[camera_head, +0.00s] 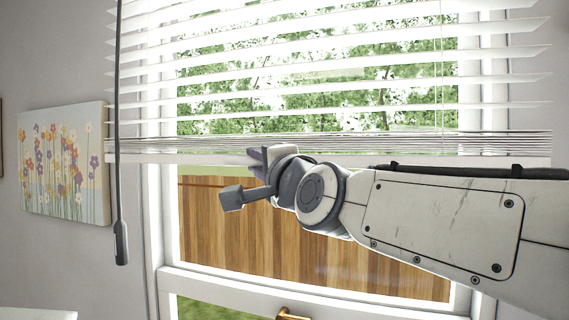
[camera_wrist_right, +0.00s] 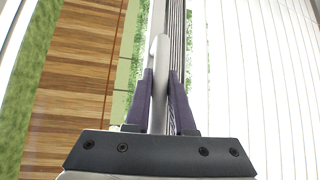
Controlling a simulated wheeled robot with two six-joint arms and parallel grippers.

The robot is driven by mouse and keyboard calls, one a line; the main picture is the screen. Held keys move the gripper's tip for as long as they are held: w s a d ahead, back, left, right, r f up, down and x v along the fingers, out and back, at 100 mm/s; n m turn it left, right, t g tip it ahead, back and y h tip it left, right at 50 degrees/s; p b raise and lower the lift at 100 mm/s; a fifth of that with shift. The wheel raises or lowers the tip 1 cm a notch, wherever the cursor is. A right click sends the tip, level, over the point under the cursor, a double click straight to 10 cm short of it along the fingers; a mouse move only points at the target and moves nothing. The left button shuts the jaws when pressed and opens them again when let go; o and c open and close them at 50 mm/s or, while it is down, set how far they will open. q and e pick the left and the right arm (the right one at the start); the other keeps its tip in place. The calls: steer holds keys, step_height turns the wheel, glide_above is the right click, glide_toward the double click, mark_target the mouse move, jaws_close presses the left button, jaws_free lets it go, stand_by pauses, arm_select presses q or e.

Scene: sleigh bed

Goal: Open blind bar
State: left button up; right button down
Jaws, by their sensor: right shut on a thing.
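The white blind bar (camera_head: 190,157) runs level across the window under a stack of gathered slats. In the right wrist view the bar (camera_wrist_right: 159,95) stands between the purple fingers of my right gripper (camera_wrist_right: 161,100), which is shut on it. In the head view my right gripper (camera_head: 256,157) is at the middle of the bar, its fingertips partly hidden by the wrist. The blind slats (camera_head: 300,75) above are spread and tilted, with foliage visible between them. My left gripper is not in either view.
A dark wand (camera_head: 119,130) hangs at the left of the blind. A flower painting (camera_head: 62,165) is on the left wall. Below the bar, the window glass shows a wooden fence (camera_head: 230,235). A brass handle (camera_head: 292,314) is at the bottom edge.

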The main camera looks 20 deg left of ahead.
steer(key=c, duration=0.8)
jaws_free()
steer(key=shift+o, duration=0.2)
steer(key=b+v, duration=0.2)
steer(key=v, duration=0.8)
steer(key=shift+s+b, duration=0.2)
steer(key=shift+b, duration=0.2)
steer(key=shift+d+f, duration=0.1)
